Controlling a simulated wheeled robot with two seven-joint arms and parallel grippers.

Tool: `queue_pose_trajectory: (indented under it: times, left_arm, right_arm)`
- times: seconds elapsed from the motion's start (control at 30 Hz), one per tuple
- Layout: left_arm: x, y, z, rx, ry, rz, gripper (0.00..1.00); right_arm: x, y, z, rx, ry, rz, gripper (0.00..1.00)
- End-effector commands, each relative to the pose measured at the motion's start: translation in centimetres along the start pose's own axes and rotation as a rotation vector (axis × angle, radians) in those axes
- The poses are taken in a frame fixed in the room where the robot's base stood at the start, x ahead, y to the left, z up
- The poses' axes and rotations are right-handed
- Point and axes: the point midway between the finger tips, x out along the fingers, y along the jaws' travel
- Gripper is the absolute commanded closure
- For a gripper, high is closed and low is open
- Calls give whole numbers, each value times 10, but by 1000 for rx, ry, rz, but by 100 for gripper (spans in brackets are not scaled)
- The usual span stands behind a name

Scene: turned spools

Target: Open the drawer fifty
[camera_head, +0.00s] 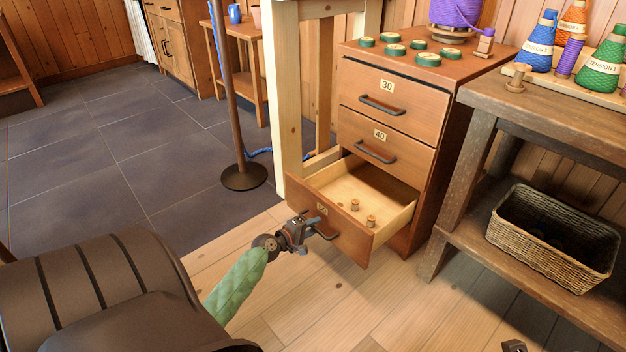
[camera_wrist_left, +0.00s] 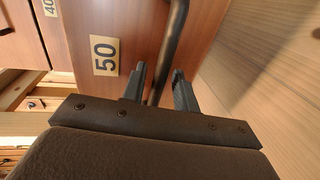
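The drawer fifty (camera_head: 330,222) is the lowest drawer of the wooden cabinet and is pulled well out, its inside showing. Its label "50" (camera_wrist_left: 105,55) is plain in the left wrist view. My left gripper (camera_head: 308,227) is at the drawer's front, by its dark bar handle (camera_head: 326,234). In the left wrist view the two fingers (camera_wrist_left: 160,85) stand apart on either side of the handle (camera_wrist_left: 175,40), with gaps showing beside the bar. A small dark piece, seemingly my right gripper (camera_head: 514,346), just shows at the bottom edge; its fingers cannot be made out.
Small wooden spools (camera_head: 355,205) stand in the open drawer. Drawers thirty (camera_head: 387,86) and forty (camera_head: 380,135) above are shut. A workbench (camera_head: 475,130) with a wicker basket (camera_head: 550,245) stands to the right. A pole on a round base (camera_head: 244,177) stands left. The floor in front is clear.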

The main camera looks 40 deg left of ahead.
Motion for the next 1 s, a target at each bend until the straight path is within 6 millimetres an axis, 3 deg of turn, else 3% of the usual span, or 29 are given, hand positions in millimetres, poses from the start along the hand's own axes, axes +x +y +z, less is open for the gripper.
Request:
queue_pose_trajectory:
  times: [0.37, 0.8, 1.0]
  left_arm:
    - [-5, 1, 0, 1, 0, 1, 71]
    - [-62, 0, 0, 0, 0, 0, 71]
    - [-76, 0, 0, 0, 0, 0, 71]
  right_arm:
    - [2, 0, 0, 1, 2, 0, 64]
    - [14, 3, -2, 6, 15, 20, 64]
    - [15, 3, -2, 7, 19, 24, 64]
